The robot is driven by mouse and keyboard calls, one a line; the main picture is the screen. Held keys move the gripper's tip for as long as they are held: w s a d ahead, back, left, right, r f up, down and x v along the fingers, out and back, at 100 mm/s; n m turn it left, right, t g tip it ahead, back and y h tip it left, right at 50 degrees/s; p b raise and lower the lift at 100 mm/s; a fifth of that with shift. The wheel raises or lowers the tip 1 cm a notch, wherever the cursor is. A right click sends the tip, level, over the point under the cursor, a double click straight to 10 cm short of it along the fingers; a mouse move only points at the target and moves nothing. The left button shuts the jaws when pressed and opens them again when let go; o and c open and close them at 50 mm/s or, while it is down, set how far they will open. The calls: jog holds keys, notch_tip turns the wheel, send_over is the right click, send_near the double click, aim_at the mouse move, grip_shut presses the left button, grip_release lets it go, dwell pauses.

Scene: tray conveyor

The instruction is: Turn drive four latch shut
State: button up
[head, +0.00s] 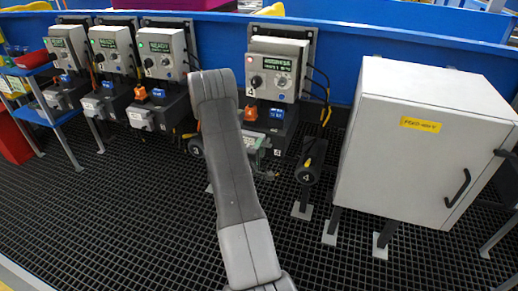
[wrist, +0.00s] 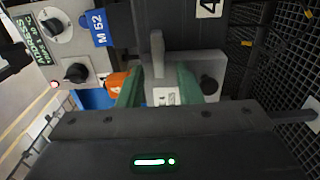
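Drive four (head: 270,115) stands below the right-hand grey control box in the head view. Its "4" label (wrist: 208,8) shows at the top of the wrist view. A grey latch lever (wrist: 157,52) sticks out from the drive's grey housing in the wrist view. My gripper (wrist: 160,85) has two green fingers, apart, one on each side of the lever's line, with visible gaps. I cannot tell how deep the lever lies between them. In the head view my arm hides part of the drive, and the latch cannot be made out.
The control box (head: 278,72) above has a lit address display and knobs. An orange part (wrist: 118,80) and a blue M 52 tag (wrist: 98,27) sit beside the latch. A black knob (wrist: 208,84) is at the right. A grey cabinet (head: 420,140) stands right; three similar stations stand left.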

jog(key=v, duration=1.4)
jog(key=shift+w, duration=0.1)
jog(key=x, duration=1.3)
jog(key=shift+w+d, duration=0.2)
jog(key=shift+w, duration=0.2)
